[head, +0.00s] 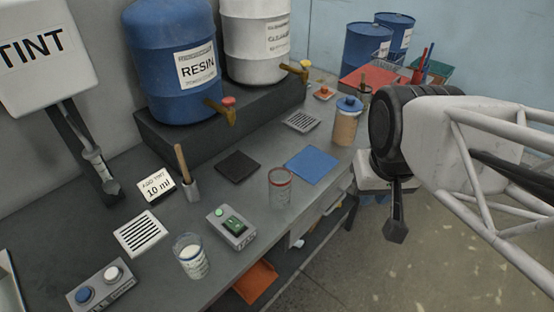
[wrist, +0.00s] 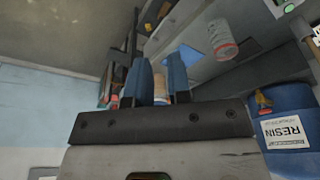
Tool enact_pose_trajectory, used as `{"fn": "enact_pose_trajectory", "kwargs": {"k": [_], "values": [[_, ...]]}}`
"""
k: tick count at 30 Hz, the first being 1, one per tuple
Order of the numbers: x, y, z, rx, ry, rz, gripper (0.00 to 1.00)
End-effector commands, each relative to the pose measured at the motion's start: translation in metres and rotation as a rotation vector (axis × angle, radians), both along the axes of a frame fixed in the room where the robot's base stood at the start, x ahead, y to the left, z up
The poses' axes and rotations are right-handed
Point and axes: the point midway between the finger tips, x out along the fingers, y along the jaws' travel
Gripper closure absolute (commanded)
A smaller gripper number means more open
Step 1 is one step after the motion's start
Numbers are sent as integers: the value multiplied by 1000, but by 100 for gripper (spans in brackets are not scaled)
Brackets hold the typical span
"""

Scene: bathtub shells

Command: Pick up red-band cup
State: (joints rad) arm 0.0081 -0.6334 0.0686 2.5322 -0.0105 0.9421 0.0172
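The red-band cup (head: 280,188) is a clear cup with a red band around its rim. It stands upright on the grey workbench, at the left edge of a blue mat. In the wrist view the cup (wrist: 220,40) is at the upper right, off to the right of the fingers. My gripper (head: 397,225) hangs to the right of the bench, apart from the cup, with floor behind it. In the wrist view the two blue fingers of my gripper (wrist: 159,62) stand apart with nothing held between them. The jar seen between them is in the background.
A second clear cup (head: 191,258) with white contents stands at the bench front. A green-switch box (head: 232,226) is left of the red-band cup. A tan jar (head: 346,125) with a blue lid stands behind the blue mat (head: 313,164). Resin drum (head: 172,65) and taps are at the back.

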Motion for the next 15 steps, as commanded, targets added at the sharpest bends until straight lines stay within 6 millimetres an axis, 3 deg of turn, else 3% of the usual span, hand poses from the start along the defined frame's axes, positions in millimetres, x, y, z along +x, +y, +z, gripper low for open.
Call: {"fn": "enact_pose_trajectory", "kwargs": {"k": [2, 15], "values": [[0, 0, 0, 0, 0, 0, 69], [0, 0, 0, 0, 0, 0, 4]]}}
